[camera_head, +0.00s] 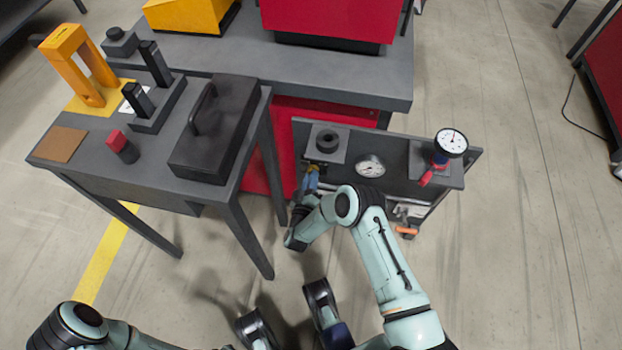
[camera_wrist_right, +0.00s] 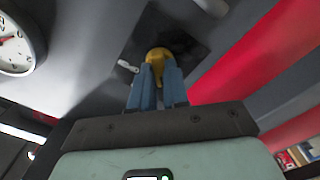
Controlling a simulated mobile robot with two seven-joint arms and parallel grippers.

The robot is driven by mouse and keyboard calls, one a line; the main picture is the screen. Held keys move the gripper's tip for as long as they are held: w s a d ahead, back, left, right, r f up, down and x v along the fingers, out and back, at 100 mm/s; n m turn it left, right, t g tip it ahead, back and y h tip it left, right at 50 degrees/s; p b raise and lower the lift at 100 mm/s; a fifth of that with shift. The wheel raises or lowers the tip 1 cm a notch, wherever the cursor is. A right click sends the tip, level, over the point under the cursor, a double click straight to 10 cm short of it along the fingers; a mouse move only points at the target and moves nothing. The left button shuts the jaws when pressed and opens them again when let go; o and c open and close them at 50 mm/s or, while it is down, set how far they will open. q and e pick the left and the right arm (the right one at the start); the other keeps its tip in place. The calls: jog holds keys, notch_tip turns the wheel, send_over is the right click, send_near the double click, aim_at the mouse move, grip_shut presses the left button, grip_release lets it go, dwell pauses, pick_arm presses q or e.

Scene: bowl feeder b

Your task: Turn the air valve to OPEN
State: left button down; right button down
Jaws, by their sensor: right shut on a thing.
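A yellow valve handle (camera_wrist_right: 158,53) sits in front of a dark square plate (camera_wrist_right: 190,30) in the right wrist view. My right gripper (camera_wrist_right: 158,75) is shut on this handle, with its blue fingertips on either side. In the head view, my right gripper (camera_head: 311,180) is at the left part of the dark grey panel (camera_head: 400,160), and the handle is mostly hidden there. A small pale mark or pointer (camera_wrist_right: 127,66) shows just left of the handle. No OPEN lettering is readable.
A round gauge (camera_head: 370,166) is on the panel, and a white dial (camera_head: 451,142) stands at its right end above a red handle (camera_head: 427,176). A dark knob (camera_head: 327,141) is above my gripper. A grey side table (camera_head: 150,184) stands close on the left.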

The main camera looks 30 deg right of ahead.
pick_arm(q)
jog(key=shift+w+r, duration=0.1)
jog(key=w+d+r+t+p, duration=0.1)
jog(key=w+r+t+p, duration=0.2)
jog(key=w, duration=0.5)
notch_tip(320, 180, up, 3)
jog(key=shift+f+p, duration=0.2)
jog(key=shift+p, duration=0.4)
pick_arm(e)
jog(key=m, duration=1.7)
jog(key=shift+s+f+m, duration=0.1)
jog(key=shift+f+m, duration=0.05)
jog(key=shift+m, duration=0.25)
jog(key=c, duration=1.1)
grip_release()
